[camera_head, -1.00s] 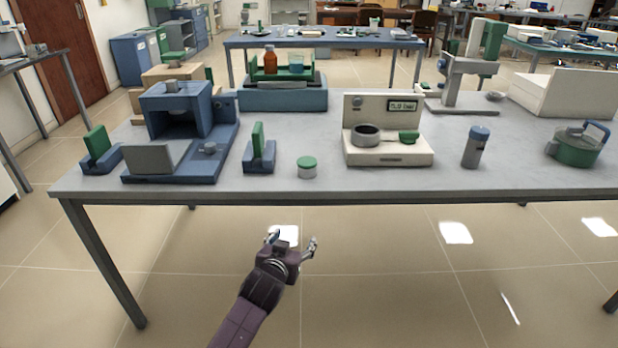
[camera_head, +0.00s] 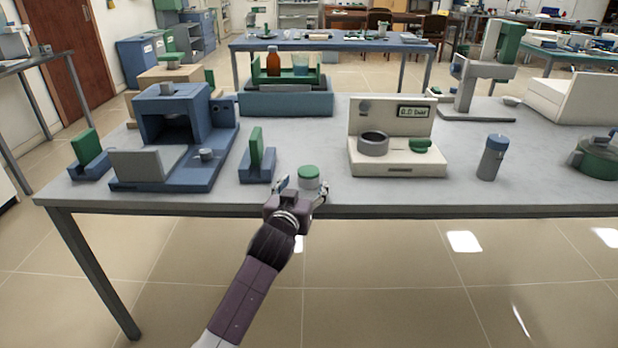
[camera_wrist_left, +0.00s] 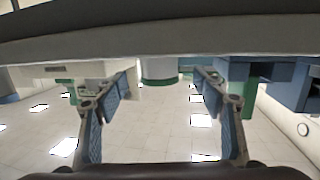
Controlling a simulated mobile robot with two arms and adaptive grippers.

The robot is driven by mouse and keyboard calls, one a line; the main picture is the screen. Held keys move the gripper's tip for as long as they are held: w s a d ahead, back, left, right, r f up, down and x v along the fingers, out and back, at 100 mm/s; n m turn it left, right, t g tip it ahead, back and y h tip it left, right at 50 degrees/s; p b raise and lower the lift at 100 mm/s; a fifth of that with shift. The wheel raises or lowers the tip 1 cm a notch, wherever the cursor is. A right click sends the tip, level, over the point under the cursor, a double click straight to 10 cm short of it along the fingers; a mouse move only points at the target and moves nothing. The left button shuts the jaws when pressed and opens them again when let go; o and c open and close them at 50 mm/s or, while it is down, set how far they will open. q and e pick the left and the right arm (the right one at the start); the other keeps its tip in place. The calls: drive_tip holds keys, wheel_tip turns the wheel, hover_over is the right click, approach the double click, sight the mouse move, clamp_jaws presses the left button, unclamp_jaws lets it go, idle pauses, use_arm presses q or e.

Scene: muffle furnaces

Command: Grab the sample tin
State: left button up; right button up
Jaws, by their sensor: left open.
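The sample tin (camera_head: 308,176), a small white round tin with a green lid, stands near the front edge of the grey table. My left gripper (camera_head: 302,189) is at that edge, just in front of the tin, with its fingers spread towards either side of it. In the left wrist view, which looks upside down, the tin (camera_wrist_left: 159,70) shows centrally in the gap between the two open, blue-padded fingers (camera_wrist_left: 162,86). The gripper is empty; I see no contact with the tin. My right gripper is not in view.
A blue holder with a green plate (camera_head: 257,160) stands close left of the tin. The blue furnace (camera_head: 180,125) is further left. A cream balance-like device (camera_head: 395,160) with a grey ring is to the right. A grey cylinder with a blue cap (camera_head: 491,158) stands beyond it.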

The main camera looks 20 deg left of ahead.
sight(309, 173)
use_arm(q)
drive_tip(key=w, duration=0.4)
drive_tip(key=shift+w+a+b, duration=0.15)
drive_tip(key=shift+w+b, duration=0.15)
drive_tip(key=shift+w, duration=0.05)
drive_tip(key=shift+w+f, duration=0.1)
drive_tip(key=shift+w, duration=0.3)
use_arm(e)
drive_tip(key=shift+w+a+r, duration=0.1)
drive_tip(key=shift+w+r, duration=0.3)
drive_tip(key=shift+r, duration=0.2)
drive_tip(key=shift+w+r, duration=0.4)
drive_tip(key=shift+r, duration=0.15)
use_arm(q)
drive_tip(key=shift+c, duration=0.4)
drive_tip(key=c, duration=1.2)
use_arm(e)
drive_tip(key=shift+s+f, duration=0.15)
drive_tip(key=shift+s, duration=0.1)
